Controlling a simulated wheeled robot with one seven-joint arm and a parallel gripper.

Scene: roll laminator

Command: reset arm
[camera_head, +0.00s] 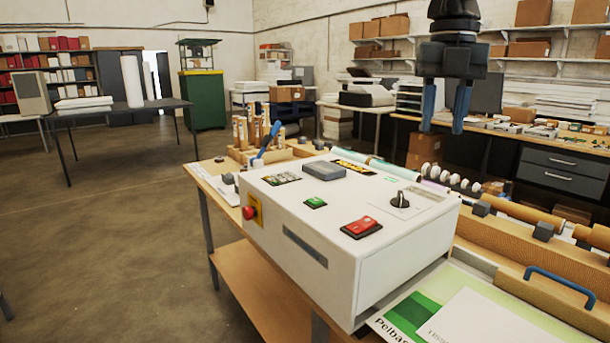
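My gripper (444,106) hangs at the upper right of the picture, pointing down. Its two blue fingers are spread apart with nothing between them. It is well above the white roll laminator (341,258), up and to the right of its control box, and touches nothing. The laminator's top carries a red switch (361,227), a small green button (316,202), a black knob (400,199) and a grey display (323,170). A red emergency stop on a yellow plate (251,212) sits on its left side.
The laminator stands on a wooden workbench (257,283). Rollers (525,212) and a blue handle (559,286) lie to its right, with printed sheets (470,318) in front. A rack of wooden-handled tools (258,135) stands behind. The floor at the left is clear.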

